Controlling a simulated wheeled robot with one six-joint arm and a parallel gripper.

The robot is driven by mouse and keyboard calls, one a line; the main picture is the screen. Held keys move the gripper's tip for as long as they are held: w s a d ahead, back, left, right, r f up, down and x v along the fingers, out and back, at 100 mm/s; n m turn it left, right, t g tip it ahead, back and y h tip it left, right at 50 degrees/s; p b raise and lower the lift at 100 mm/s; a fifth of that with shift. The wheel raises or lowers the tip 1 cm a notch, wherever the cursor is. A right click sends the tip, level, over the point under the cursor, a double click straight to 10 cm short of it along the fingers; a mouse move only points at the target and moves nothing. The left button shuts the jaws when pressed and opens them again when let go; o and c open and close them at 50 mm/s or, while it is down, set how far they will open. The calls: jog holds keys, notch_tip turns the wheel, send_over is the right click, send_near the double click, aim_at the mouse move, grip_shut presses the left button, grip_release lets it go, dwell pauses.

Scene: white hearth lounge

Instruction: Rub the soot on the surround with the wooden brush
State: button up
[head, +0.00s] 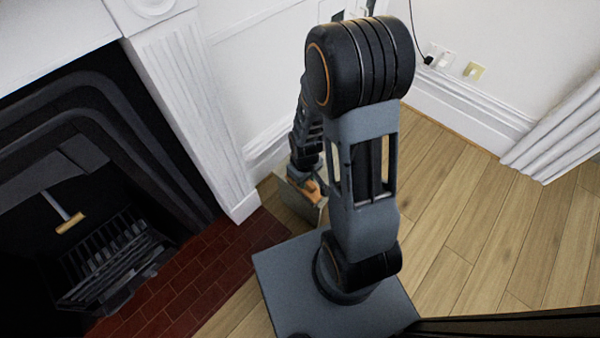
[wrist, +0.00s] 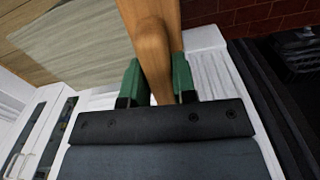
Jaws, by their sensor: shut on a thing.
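My gripper (wrist: 155,82) is shut on the wooden brush (wrist: 153,38), its green fingers on either side of the brown handle. In the head view my gripper (head: 308,176) is low behind my arm, and a bit of the orange-brown brush (head: 318,187) shows there. The brush's bristles cannot be made out. The white surround (head: 185,85) stands to the left of my arm, with a fluted upright beside the dark fireplace. I cannot make out soot on its visible faces.
A small grey-brown stand or box (head: 299,202) is just below my gripper; whether the brush touches it is unclear. The black fireplace holds a grate (head: 115,255). A red brick hearth (head: 190,275) lies before it. Wooden floor (head: 470,220) is open to the right.

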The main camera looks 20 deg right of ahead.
jog(key=w+a+r+m+p, duration=0.2)
jog(key=r+p, duration=0.8)
jog(key=p, duration=1.7)
jog(key=w+m, duration=0.2)
jog(key=w, duration=0.2)
jog(key=shift+r+p, duration=0.2)
jog(key=shift+p, duration=0.2)
